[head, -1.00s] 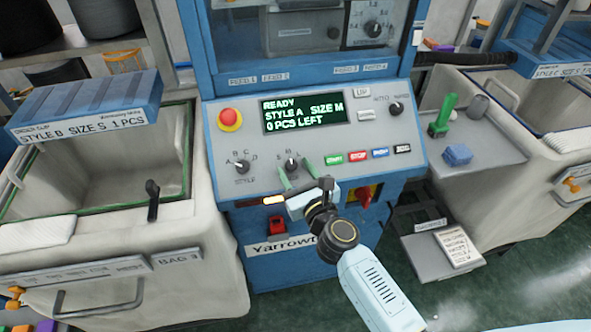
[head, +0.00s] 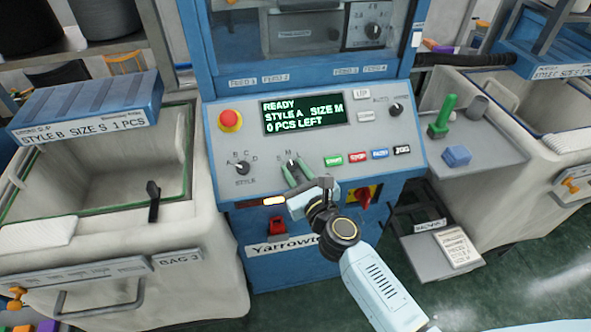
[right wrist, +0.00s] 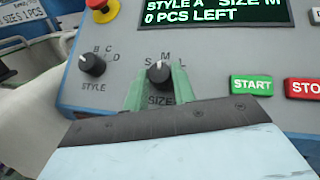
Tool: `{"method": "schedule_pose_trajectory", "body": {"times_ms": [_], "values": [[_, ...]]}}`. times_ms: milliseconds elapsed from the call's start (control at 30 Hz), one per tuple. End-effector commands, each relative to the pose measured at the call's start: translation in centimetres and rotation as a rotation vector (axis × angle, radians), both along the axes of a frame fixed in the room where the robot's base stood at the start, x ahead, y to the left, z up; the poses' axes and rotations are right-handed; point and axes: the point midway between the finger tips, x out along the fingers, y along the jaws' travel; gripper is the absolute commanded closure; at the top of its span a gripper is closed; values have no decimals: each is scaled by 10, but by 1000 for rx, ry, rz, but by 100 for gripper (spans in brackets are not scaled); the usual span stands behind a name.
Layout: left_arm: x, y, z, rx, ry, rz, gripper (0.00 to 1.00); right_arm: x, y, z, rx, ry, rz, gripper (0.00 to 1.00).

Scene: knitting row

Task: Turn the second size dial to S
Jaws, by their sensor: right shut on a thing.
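The size dial (right wrist: 158,74) is a dark knob with letters S, M and L around it, labelled SIZE, on the grey control panel (head: 232,190). Its white mark points up, toward M. My right gripper (head: 292,172) comes up from below. Its green fingers (right wrist: 159,88) are shut on the dial, one on each side, seen best in the right wrist view. The display (head: 304,114) reads READY, STYLE A, SIZE M, 0 PCS LEFT. In the head view my fingers partly hide the dial. My left gripper is not in view.
The style dial (head: 241,168) is left of the size dial, pointing near A. START (head: 333,160), STOP (head: 357,157) and other buttons are close on the right. A red emergency button (head: 230,120) is upper left. A red switch (head: 364,198) is below right.

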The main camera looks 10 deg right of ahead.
Motion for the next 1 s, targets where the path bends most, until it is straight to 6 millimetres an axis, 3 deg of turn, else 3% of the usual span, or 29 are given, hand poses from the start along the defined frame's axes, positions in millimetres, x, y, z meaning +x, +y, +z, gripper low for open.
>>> {"method": "schedule_pose_trajectory", "body": {"times_ms": [500,1000], "values": [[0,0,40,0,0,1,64,3,-7,5,-237,2,298,97],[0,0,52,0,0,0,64,6,-9,6,-433,1,550,97]]}}
